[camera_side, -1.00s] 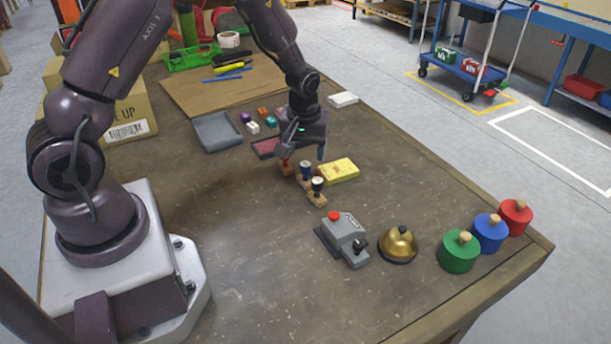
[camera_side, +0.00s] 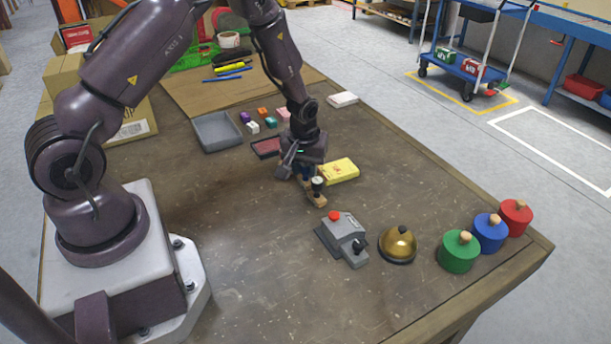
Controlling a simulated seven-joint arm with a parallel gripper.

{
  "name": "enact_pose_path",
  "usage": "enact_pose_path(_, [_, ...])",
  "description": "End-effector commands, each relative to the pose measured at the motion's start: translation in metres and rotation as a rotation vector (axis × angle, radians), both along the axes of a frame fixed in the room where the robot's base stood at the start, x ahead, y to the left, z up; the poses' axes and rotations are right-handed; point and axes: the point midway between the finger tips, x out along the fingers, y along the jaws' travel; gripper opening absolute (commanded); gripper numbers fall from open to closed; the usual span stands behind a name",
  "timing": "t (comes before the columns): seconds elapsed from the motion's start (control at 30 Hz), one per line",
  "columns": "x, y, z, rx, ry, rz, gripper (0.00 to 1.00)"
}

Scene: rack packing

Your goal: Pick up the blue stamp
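My gripper (camera_side: 302,171) is low over the row of wooden-based stamps near the middle of the table, pointing down. Its fingers are around or just beside the blue stamp (camera_side: 306,179), which is mostly hidden behind the gripper; only a little of it shows. I cannot tell whether the fingers touch it or how far apart they are. The black-topped stamp (camera_side: 317,190) stands upright just in front, with its wooden base clear of the gripper. The red stamp is hidden behind the gripper.
A yellow box (camera_side: 339,171) lies close to the right of the gripper, and a dark red pad (camera_side: 266,148) behind left. A grey device with a red button (camera_side: 343,240) and a brass bell (camera_side: 398,245) stand in front. The front left table area is clear.

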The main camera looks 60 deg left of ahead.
Motion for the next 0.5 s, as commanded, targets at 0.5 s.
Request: enact_pose_path(0.5, [0.0006, 0.0001, 0.0094, 0.001, -0.002, 0.001, 0.06])
